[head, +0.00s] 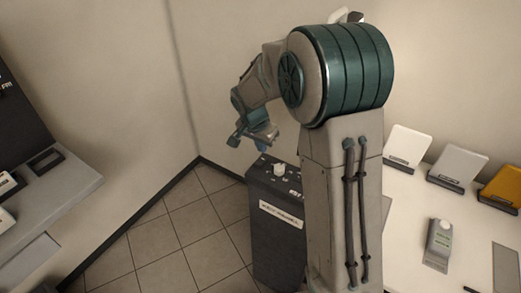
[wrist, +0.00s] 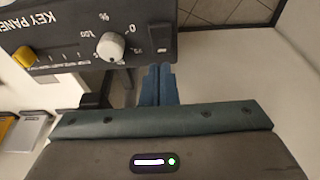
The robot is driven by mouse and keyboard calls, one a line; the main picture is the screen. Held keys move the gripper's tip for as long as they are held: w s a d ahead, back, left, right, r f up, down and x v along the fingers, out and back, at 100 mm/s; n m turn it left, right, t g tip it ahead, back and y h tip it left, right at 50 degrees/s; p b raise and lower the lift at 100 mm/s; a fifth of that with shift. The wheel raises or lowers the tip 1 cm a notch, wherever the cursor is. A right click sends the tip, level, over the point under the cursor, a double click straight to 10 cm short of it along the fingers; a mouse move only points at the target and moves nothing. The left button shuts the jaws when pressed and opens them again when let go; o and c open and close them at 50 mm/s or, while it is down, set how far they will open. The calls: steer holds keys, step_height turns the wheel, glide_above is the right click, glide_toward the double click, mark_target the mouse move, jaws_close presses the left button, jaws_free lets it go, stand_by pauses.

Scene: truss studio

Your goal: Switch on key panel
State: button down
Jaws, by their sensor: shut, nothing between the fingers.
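The key panel (head: 277,215) is a dark upright box with a white label on its front, standing on the floor left of my column in the head view. A white knob (head: 280,169) sits on its top. In the wrist view the key panel (wrist: 70,55) shows upside down at the upper left, with the white knob (wrist: 110,46) among printed marks and a yellow part at its left edge. My gripper (wrist: 158,72) has its blue fingers together and empty, just beside the panel's edge near the knob. In the head view the gripper (head: 262,145) is above the panel's far side.
A white table at right carries a grey device (head: 438,243) with a white knob, and white and orange stands (head: 457,167). A grey counter (head: 48,203) is at left. Walls meet in the corner behind the panel; tiled floor (head: 168,235) is clear to its left.

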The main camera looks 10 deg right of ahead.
mark_target(262, 163)
step_height(262, 163, up, 10)
steer(key=b, duration=0.2)
steer(key=shift+r, duration=0.15)
steer(key=s+d+f+n+t+y, duration=0.1)
steer(key=s+n, duration=0.7)
steer(key=s, duration=1.8)
steer(key=shift+s+d+n+y, duration=0.3)
steer(key=shift+s+d+y, duration=0.15)
steer(key=shift+d, duration=0.65)
steer(key=shift+w+f, duration=0.1)
